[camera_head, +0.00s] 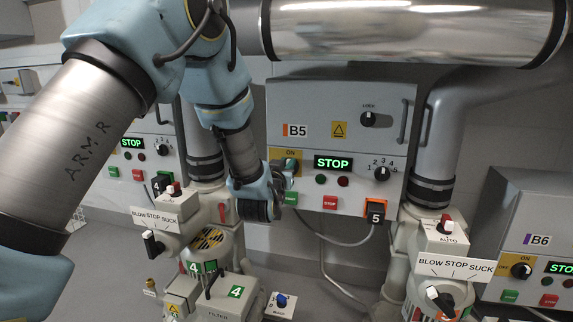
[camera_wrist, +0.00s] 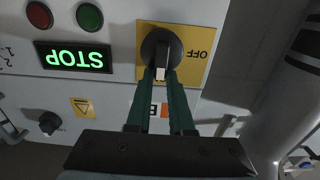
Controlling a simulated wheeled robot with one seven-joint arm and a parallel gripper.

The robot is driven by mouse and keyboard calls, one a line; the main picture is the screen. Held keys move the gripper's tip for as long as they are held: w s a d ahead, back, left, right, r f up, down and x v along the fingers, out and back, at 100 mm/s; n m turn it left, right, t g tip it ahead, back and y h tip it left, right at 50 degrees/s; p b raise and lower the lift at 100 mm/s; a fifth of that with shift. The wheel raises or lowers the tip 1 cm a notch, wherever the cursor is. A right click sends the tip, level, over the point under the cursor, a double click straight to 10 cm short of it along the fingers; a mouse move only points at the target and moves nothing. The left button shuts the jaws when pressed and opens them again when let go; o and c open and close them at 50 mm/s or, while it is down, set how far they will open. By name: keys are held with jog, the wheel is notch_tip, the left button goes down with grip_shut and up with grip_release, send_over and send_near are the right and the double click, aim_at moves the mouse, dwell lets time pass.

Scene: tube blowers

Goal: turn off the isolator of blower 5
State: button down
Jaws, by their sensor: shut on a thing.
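The B5 panel (camera_head: 240,110) is a grey box in the middle of the head view. Its isolator is a black rotary knob on a yellow plate (camera_head: 278,155) at the panel's left, partly hidden by my gripper (camera_head: 283,185). In the wrist view, which is upside down, the knob (camera_wrist: 160,48) sits on the yellow plate (camera_wrist: 200,75) with OFF at picture right. Its white mark points down the picture, the ON side in the head view. My gripper's green fingers (camera_wrist: 164,80) are shut on the knob's handle, one on each side.
A green STOP display (camera_head: 333,162), a selector knob (camera_head: 381,173), a red STOP button (camera_head: 330,202) and an orange-framed 5 plug (camera_head: 375,212) are on the same panel. The B6 panel (camera_head: 520,215) stands at right. Blower 4's valve parts (camera_head: 210,240) stand close below my arm.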

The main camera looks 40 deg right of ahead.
jog(key=shift+w+a+n, duration=0.1)
jog(key=shift+n, duration=0.3)
jog(key=shift+w+a+f+n+b, duration=0.3)
jog(key=shift+n+b, duration=0.7)
jog(key=shift+n, duration=1.8)
jog(key=shift+w+a+f+n+b, duration=0.15)
jog(key=shift+w+f+n+b, duration=0.45)
jog(key=shift+n, duration=2.2)
jog(key=shift+w+a+f+n+b, duration=0.15)
jog(key=shift+f+n+b, duration=0.3)
jog(key=shift+n+b, duration=1.65)
jog(key=shift+s+n+p, duration=0.1)
jog(key=shift+n+p, duration=0.65)
jog(key=shift+n, duration=0.25)
jog(key=c, duration=0.8)
grip_release()
jog(key=shift+a, duration=0.1)
